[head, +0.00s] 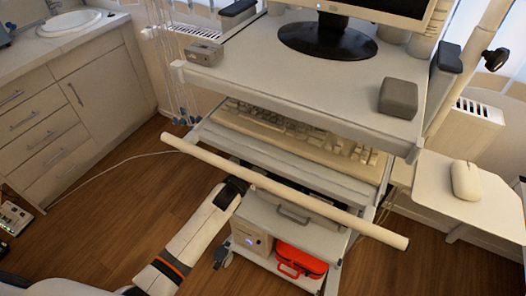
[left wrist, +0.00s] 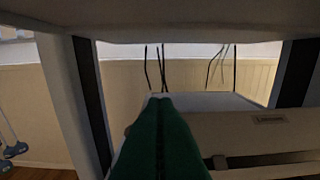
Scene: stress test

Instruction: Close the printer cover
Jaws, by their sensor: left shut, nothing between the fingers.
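In the left wrist view a pale device (left wrist: 250,133) with a small label and a dark slot sits under a shelf. It looks like the printer. A light flat panel (left wrist: 205,102) is behind my fingers; I cannot tell whether it is the cover or how far it is open. My left gripper (left wrist: 160,98) has green fingers, shut and empty, pointing into this space. I cannot tell whether they touch the device. In the head view my left arm reaches under the cart's front bar, and its fingertips are hidden. My right gripper is not in view.
The cart's white front bar (head: 290,192) crosses above my left wrist. The keyboard (head: 290,135) lies on the shelf above, the monitor (head: 328,35) on top. A red case (head: 301,262) sits low. A mouse (head: 466,181) lies on the side shelf. Cables hang behind.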

